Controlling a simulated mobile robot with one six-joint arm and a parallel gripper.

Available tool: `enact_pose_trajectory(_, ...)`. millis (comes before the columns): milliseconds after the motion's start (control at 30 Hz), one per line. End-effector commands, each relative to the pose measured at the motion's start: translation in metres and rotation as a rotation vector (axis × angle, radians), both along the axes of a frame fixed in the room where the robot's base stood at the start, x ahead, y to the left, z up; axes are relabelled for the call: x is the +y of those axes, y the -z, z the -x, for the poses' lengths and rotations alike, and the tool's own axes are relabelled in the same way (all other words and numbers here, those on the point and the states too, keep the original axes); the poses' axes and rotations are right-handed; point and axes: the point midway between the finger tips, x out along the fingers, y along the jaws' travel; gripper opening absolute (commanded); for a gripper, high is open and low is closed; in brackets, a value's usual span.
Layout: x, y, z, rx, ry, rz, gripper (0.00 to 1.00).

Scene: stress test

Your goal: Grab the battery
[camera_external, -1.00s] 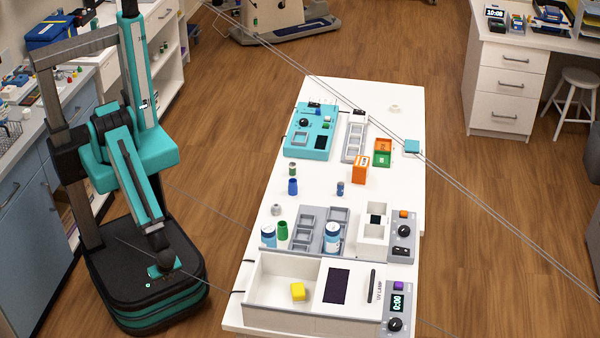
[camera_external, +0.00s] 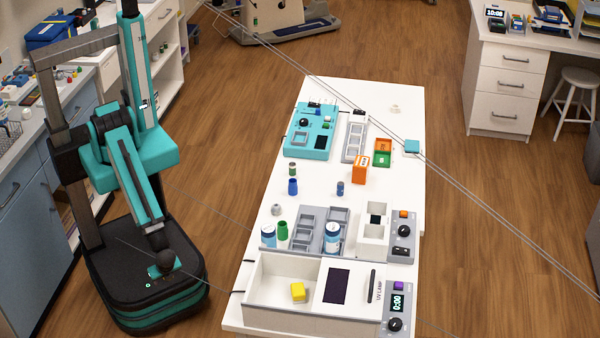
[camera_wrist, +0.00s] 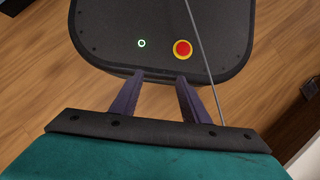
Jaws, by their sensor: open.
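No thing is clearly marked as the battery, and I cannot tell which one it is. Small upright cylinders stand on the white table: a blue one (camera_external: 293,187), a green-banded one (camera_external: 292,169) behind it, and a darker blue one (camera_external: 340,189) to the right. My gripper (camera_wrist: 160,77) is open and empty in the wrist view, its two dark fingers apart over my own base. In the external view my arm is folded down over my base, left of the table, well away from the cylinders. The fingers are hard to make out there.
Wood floor separates me from the table.

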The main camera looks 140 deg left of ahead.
Motion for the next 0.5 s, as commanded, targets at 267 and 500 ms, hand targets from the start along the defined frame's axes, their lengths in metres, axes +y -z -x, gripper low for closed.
enact_pose_trajectory(267,-0.001,-0.004,0.000,-0.001,-0.041,0.012,0.42)
enact_pose_trajectory(500,-0.007,-0.024,-0.006,-0.008,-0.250,0.079,0.42)
